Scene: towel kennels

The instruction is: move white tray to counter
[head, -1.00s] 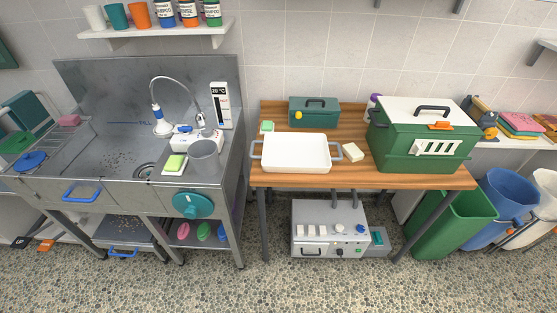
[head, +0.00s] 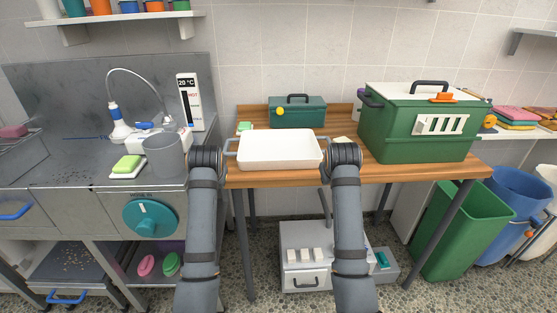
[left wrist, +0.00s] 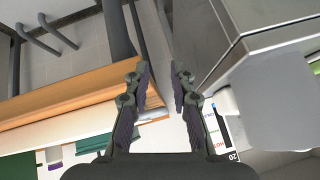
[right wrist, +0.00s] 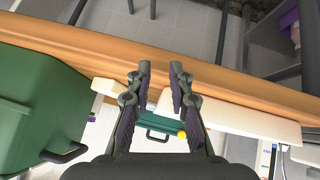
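The white tray (head: 280,150) stands on the wooden counter (head: 340,176), with a grey handle at each short end. It also shows in the right wrist view (right wrist: 235,118). My left gripper (head: 206,158) is at the tray's left end, near the left handle; its own wrist view shows the fingers (left wrist: 160,72) apart with nothing between them. My right gripper (head: 344,155) is at the tray's right end, near the right handle. Its fingers (right wrist: 161,72) are apart in its wrist view. The arms hide parts of the handles, and I cannot tell whether the fingers touch them.
A green crate with a white lid (head: 420,128) stands right of the tray. A small green toolbox (head: 297,112) is behind it. A cream block (right wrist: 105,88) lies beside the right gripper.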

